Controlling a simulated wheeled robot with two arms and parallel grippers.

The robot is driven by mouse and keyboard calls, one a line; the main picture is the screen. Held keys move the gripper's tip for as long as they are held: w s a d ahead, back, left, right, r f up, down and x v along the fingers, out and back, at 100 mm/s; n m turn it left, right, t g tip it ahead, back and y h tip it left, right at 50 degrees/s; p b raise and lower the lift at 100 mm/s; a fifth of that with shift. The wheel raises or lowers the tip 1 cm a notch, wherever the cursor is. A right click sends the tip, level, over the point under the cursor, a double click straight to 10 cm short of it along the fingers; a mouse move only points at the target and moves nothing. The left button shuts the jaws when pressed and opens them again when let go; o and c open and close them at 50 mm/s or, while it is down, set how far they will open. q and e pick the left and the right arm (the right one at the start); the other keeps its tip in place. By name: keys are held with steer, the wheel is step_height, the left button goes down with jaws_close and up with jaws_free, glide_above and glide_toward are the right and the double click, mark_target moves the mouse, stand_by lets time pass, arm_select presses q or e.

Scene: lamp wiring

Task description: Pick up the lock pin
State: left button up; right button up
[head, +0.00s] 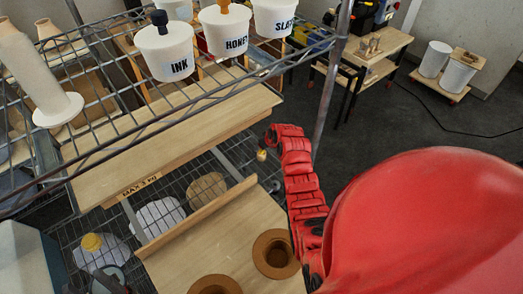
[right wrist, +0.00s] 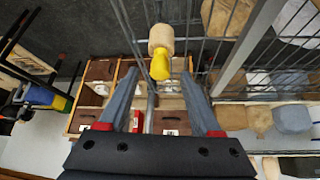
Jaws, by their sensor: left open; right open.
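The lock pin, a pale wooden piece with a yellow end, shows in the right wrist view (right wrist: 160,50) beside a wire rack. My right gripper (right wrist: 165,85) is open, its two grey fingers on either side of the yellow end, with no clear contact. In the head view a small yellow-and-wood piece (head: 261,155), apparently the same pin, is near the tip of my red right arm. What I take to be my left gripper (head: 108,274) shows as dark parts at the lower left, below a yellow knob (head: 92,242); its fingers are hard to make out.
Wire shelving (head: 190,100) fills the left. White tubs labelled INK (head: 165,55), HONEY (head: 226,32) and SLATE (head: 273,18) stand there. Brown cups (head: 286,258) sit on a wooden board (head: 225,232). A rack post (head: 329,85) stands beside my right arm. Open floor (head: 425,125) lies beyond.

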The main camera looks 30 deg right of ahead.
steer(key=shift+b+x, duration=0.4)
steer(key=shift+x, duration=0.8)
steer(key=shift+r, duration=0.1)
jaws_close()
